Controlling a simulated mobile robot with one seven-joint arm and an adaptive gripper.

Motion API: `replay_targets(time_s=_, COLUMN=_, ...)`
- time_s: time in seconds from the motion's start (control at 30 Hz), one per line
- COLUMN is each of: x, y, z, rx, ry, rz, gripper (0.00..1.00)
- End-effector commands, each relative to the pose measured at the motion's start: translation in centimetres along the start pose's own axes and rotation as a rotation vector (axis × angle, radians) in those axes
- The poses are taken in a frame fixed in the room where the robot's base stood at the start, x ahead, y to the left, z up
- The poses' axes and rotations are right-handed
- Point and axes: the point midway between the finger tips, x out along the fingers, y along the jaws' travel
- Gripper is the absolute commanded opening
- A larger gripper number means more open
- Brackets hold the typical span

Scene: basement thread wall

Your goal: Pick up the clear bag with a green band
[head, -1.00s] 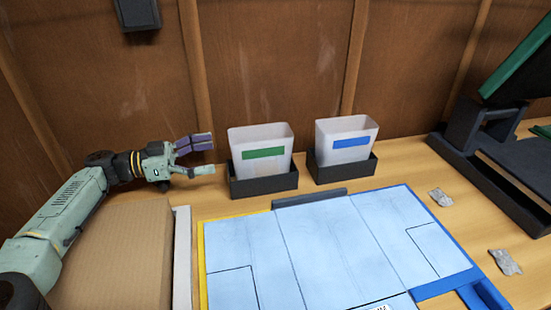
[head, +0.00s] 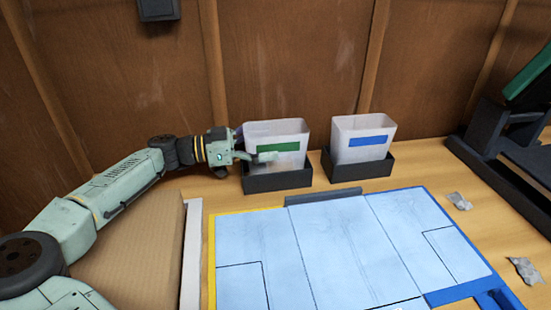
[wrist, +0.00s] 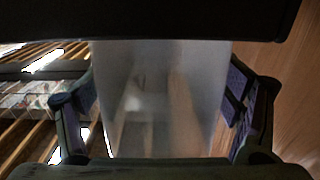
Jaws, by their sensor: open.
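The clear bag with a green band (head: 290,134) stands upright in a dark holder (head: 280,181) on the bench, by the wooden wall. My gripper (head: 254,149) is at its left side, with one finger across its front, over the left part of the band. The other finger is mostly hidden behind the bag. In the wrist view the translucent bag (wrist: 160,85) fills the space between the two open fingers, with a visible gap on the right. Contact on the left cannot be told.
A similar clear bag with a blue band (head: 377,130) stands in its own dark holder (head: 360,170) to the right. A pale blue mat (head: 340,250) lies in front. A cardboard box (head: 130,250) is at left. Small grey packets (head: 459,201) lie at right.

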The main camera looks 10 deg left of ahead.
Motion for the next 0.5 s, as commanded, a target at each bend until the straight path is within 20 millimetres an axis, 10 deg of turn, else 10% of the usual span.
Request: replay_targets(time_s=0.5, x=-0.06, y=-0.02, z=-0.04, rx=0.000, ry=0.000, rz=-0.001, gripper=0.61)
